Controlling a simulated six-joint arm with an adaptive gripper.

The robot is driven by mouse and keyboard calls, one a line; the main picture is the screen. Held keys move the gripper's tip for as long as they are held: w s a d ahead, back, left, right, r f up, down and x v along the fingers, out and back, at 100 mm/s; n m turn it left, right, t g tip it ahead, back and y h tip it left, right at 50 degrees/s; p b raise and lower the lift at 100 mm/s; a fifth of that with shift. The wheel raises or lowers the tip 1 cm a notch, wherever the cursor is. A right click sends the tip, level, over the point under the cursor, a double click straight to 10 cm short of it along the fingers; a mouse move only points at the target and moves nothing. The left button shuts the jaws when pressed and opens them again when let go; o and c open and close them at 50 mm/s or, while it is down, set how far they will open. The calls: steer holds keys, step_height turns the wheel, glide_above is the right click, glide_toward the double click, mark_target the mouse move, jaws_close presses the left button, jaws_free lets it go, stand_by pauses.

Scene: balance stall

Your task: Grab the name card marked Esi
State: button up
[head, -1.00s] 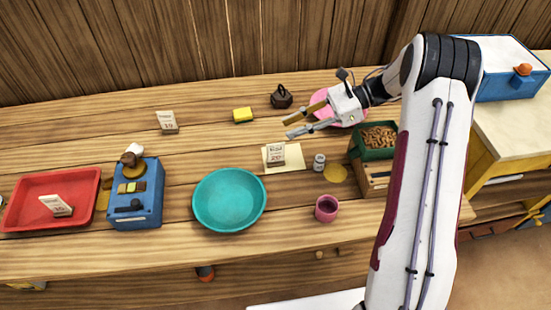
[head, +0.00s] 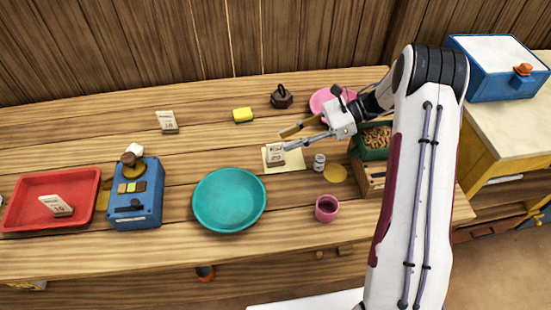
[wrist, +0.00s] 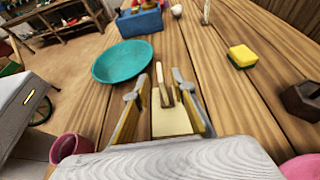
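Three small white cards stand on the bench, their writing too small to read, so I cannot tell which says Esi. One card (head: 276,156) stands on a cream sheet (head: 293,164) in the middle. One (head: 167,122) is at the back left, and one (head: 57,205) is in the red tray. My gripper (head: 286,141) is open and empty, just above and behind the middle card in the head view. In the wrist view, that card (wrist: 161,83) shows edge-on, between and beyond the open fingers (wrist: 160,92).
A teal bowl (head: 230,200), pink cup (head: 326,208), small jar (head: 319,162) and green box of nuts (head: 372,152) surround the sheet. A yellow sponge (head: 243,115) and dark weight (head: 282,97) lie behind. The blue scale (head: 137,200) stands beside the red tray (head: 85,182).

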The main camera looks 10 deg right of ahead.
steer(key=shift+x, duration=1.1)
jaws_close()
